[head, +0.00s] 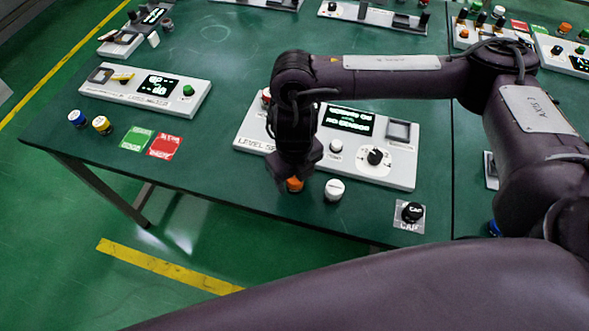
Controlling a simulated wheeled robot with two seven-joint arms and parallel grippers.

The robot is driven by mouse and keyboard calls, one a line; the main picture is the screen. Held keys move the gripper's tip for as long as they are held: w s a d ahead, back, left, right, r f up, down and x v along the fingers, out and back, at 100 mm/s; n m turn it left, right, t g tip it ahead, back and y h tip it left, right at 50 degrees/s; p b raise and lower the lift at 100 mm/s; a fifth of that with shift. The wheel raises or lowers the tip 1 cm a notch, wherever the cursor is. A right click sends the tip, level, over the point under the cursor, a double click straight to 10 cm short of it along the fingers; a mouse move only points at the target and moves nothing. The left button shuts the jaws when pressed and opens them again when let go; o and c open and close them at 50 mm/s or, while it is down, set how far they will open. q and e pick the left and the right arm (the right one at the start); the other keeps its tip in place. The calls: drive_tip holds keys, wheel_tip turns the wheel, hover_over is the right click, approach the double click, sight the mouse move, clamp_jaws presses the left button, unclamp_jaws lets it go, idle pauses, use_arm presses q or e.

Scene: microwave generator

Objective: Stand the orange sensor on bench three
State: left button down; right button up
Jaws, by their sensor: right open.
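The orange sensor (295,185) is near the front edge of the green table, mostly hidden under my right gripper. Only a small orange part shows below the gripper. My right gripper (296,173) is open and points down right over the sensor. I cannot tell whether its fingers are around the sensor or just above it. A white station panel (397,173) lies behind it, with a lit display (348,119), a dial (375,156) and a square recess. My gripper hides part of this panel and its lettering. No bench number can be read. My left gripper is out of view.
A white cylinder (335,189) stands close to the right of the sensor. A black cap (412,212) sits on a grey square. To the left are blue (76,118) and yellow (102,125) cylinders, green and red cards (165,147), and another panel (190,105).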

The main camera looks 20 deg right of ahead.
wheel_tip(320, 180, up, 12)
drive_tip(key=p, duration=0.1)
drive_tip(key=shift+r, duration=0.15)
idle(0.7)
